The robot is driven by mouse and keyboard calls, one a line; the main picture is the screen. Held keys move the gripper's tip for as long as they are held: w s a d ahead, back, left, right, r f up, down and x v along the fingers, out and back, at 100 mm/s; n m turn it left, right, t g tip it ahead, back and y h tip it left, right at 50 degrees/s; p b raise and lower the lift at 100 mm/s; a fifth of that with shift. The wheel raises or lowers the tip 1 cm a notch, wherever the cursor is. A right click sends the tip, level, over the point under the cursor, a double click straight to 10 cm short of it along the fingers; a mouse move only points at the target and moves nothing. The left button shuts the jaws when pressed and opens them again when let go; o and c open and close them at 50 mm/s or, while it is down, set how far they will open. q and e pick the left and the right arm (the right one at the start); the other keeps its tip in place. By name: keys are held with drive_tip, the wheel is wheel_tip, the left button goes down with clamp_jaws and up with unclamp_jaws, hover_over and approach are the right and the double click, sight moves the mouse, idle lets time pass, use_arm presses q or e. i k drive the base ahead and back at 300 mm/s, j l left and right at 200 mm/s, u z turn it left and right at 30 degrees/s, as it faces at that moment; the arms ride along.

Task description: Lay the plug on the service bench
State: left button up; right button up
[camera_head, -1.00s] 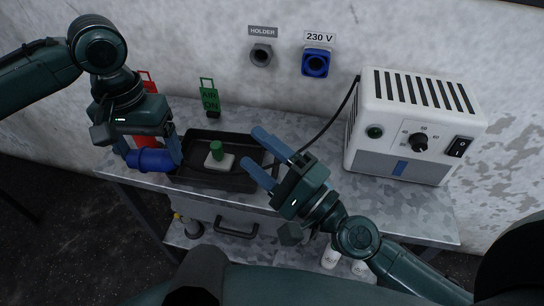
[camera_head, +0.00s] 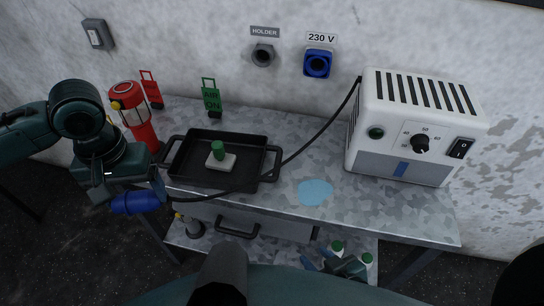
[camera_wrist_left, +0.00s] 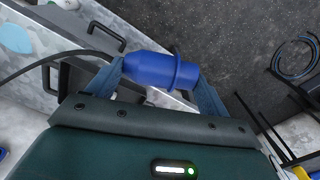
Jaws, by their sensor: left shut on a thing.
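The blue plug (camera_head: 135,203) is held crosswise between the fingers of my left gripper (camera_head: 140,196), which is shut on it. They are at the left end of the bench, just outside its front edge, with dark floor behind. The plug also shows in the left wrist view (camera_wrist_left: 160,69), between both blue fingers. A black cable runs from it to the white box. The service bench (camera_head: 390,215) has a mottled grey metal top with a pale blue round patch (camera_head: 315,192) in clear space. My right gripper (camera_head: 318,259) is low at the front, its fingers apart and empty.
A black tray (camera_head: 190,181) holds a white block with a green knob; the cable crosses its front. The white box (camera_head: 415,125) fills the right. A blue 230 V socket (camera_head: 317,64) and holder (camera_head: 262,55) are on the wall.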

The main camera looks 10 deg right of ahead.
sight(298, 138)
drive_tip(key=z, duration=1.35)
drive_tip(key=i+j+z, duration=0.1)
drive_tip(key=j, duration=0.25)
drive_tip(key=i+j+z, duration=0.15)
drive_tip(key=j, duration=0.2)
